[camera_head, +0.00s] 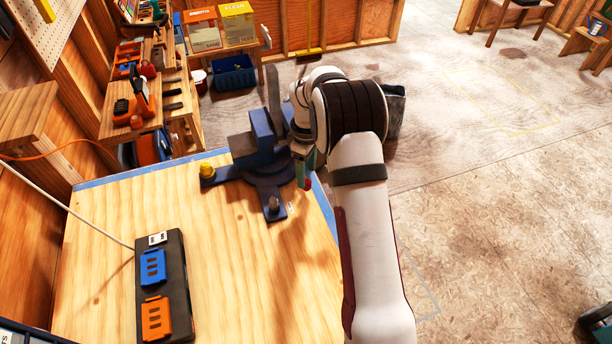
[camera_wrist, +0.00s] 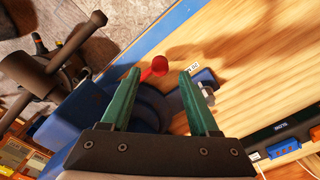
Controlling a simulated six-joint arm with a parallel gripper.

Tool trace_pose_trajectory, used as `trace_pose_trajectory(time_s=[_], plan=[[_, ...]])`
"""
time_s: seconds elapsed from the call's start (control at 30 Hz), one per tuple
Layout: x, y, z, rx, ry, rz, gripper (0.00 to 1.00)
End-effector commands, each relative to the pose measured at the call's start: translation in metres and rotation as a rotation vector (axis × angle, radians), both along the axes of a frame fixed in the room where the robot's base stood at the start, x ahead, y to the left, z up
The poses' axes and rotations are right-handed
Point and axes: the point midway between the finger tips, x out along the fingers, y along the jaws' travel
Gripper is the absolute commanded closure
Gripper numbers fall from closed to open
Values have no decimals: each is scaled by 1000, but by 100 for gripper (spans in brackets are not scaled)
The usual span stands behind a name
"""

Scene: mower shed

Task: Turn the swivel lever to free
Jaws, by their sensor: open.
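The blue vise (camera_head: 262,148) stands at the far right corner of the wooden bench (camera_head: 110,240). In the wrist view its round swivel base (camera_wrist: 150,108) shows partly behind my gripper. The swivel lever (camera_wrist: 159,66) has a red knob and a short red arm; it shows between my fingertips, apparently a little beyond them. I cannot tell whether they touch it. My gripper (camera_wrist: 158,76) is open, with one green finger on each side of the knob. In the head view my gripper (camera_head: 306,168) is at the vise's right side, largely hidden by my arm.
A bolted foot (camera_head: 273,208) of the vise reaches toward the bench middle. A black charger strip (camera_head: 177,270) with blue and orange blocks lies at the left. The bench middle is clear. Vise handle parts (camera_wrist: 62,62) stick out nearby.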

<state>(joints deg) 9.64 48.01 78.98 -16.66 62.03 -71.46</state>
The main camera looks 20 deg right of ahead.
Motion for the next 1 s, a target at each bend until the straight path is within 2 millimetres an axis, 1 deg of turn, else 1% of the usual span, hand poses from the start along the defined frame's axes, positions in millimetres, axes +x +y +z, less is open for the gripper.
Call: trace_pose_trajectory(time_s=[0.03,0.1,0.2,0.3,0.5,0.53,0.67,0.7,0.77,0.8,0.87,1.0], plan=[[-1,0,-9,0,3,1,39],[0,0,-19,0,1,1,39],[0,0,-26,1,1,-1,39],[0,0,-30,0,-1,-1,39],[0,0,-30,0,-1,-1,39],[0,0,-30,0,-1,0,40],[0,0,-30,0,-1,0,64],[0,0,-30,0,-1,0,71],[0,0,-30,0,-1,0,82],[0,0,-30,0,-1,0,89],[0,0,-30,0,-1,0,100],[0,0,-29,1,-1,0,100]])
